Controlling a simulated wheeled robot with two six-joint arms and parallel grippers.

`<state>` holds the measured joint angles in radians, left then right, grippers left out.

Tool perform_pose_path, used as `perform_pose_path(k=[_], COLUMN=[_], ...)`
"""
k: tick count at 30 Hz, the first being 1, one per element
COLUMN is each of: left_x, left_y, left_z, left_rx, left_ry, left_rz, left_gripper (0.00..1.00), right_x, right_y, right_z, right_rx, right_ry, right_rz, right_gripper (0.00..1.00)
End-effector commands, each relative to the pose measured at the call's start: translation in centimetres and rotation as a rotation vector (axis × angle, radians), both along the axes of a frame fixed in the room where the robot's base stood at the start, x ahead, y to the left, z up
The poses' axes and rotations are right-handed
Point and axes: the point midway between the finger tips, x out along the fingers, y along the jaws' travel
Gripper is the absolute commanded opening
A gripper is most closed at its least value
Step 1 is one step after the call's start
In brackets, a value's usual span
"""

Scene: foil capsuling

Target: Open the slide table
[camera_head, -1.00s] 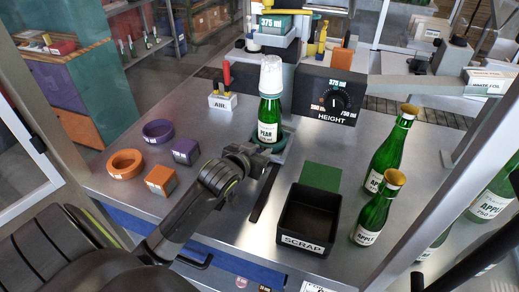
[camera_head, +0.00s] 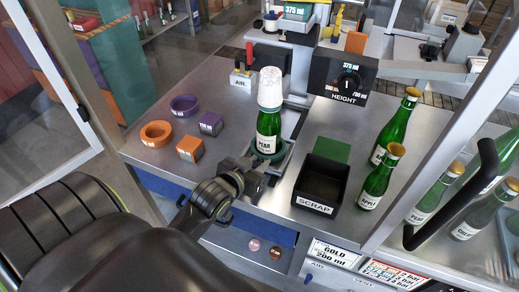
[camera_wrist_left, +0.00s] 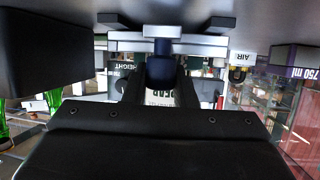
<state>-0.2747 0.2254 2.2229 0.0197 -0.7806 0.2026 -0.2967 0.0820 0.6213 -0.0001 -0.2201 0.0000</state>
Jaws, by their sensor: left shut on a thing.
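The slide table (camera_head: 284,160) is a green-rimmed carriage at the front middle of the steel bench, bearing an upright green PEAR bottle (camera_head: 267,145) with a white capsule (camera_head: 270,88) on top. My left gripper (camera_head: 254,172) is at the slide table's front side. In the left wrist view, my left gripper (camera_wrist_left: 161,88) is shut on the slide table's dark blue handle (camera_wrist_left: 160,70), with one finger on each side. The gripper hides part of the handle in the head view. My right gripper is not in view.
A black SCRAP bin (camera_head: 320,186) stands right of the slide. Green APPLE bottles (camera_head: 376,187) stand farther right. An orange ring (camera_head: 156,134), a purple ring (camera_head: 184,105) and small blocks (camera_head: 190,149) lie left. The HEIGHT dial box (camera_head: 338,79) stands behind.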

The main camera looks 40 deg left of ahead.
Motion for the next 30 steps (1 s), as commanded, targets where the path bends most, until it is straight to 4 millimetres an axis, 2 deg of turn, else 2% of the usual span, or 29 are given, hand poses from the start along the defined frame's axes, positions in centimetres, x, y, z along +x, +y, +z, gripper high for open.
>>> perform_pose_path(k=[18, 19, 23, 30], left_x=[-0.57, -0.56, -0.55, -0.56], left_y=[-0.13, -0.12, -0.13, -0.14], left_z=[0.02, 0.02, 0.03, 0.05], left_rx=[0.002, 0.002, 0.002, 0.001], left_ry=[-0.001, -0.001, -0.001, -0.002], left_rz=[0.0, 0.0, -0.001, 0.0], left_gripper=[0.0, 0.27, 0.44, 0.45], right_x=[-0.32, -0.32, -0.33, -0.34], right_y=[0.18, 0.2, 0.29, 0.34], right_z=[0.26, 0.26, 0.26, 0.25], right_rx=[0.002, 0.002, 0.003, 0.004], right_ry=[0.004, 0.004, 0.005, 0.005], right_rz=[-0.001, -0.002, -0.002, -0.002], right_gripper=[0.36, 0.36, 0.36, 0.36])
